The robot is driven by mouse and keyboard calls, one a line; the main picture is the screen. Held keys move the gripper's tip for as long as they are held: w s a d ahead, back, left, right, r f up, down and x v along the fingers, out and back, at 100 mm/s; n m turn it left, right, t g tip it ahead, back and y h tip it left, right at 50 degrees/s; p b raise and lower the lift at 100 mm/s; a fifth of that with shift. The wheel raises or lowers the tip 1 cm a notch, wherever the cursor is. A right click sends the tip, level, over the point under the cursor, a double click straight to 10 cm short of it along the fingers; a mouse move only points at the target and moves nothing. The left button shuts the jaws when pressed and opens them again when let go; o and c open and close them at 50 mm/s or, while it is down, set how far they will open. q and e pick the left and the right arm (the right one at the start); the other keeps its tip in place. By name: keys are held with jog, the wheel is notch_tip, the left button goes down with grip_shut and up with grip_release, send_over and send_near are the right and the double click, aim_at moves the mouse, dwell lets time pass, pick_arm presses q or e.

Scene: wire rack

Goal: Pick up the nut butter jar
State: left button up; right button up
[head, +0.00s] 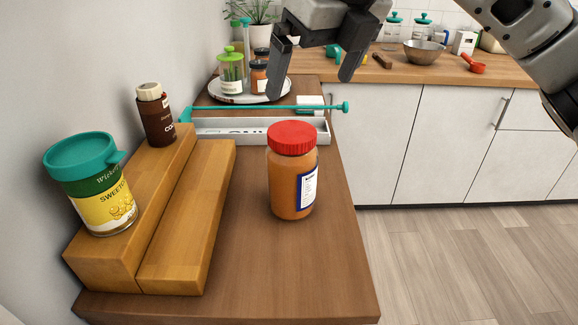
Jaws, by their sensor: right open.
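The nut butter jar (291,185) stands upright on the wooden counter (260,285). It has orange-brown contents, a red lid and a white label with a blue border on its right side. My right gripper (312,92) is open and empty, with its two dark fingers pointing down. In the picture it is above and beyond the jar, apart from it. Nothing hides the jar. My left gripper does not show.
A two-step wooden riser (190,225) left of the jar holds a teal-lidded can (90,190) and a brown bottle (156,115). Behind the jar are a grey tray (315,131), a teal rod (265,107) and a round tray (225,98) with jars. Counter in front is clear.

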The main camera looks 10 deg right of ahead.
aim_at(293, 131)
jog(key=p+x, duration=0.1)
jog(key=x, duration=0.9)
jog(key=shift+f, duration=0.2)
jog(key=shift+p+x, duration=0.8)
jog(key=shift+x, duration=1.75)
jog(key=c, duration=2)
jog(key=shift+w+r, duration=0.15)
jog(key=shift+r, duration=0.05)
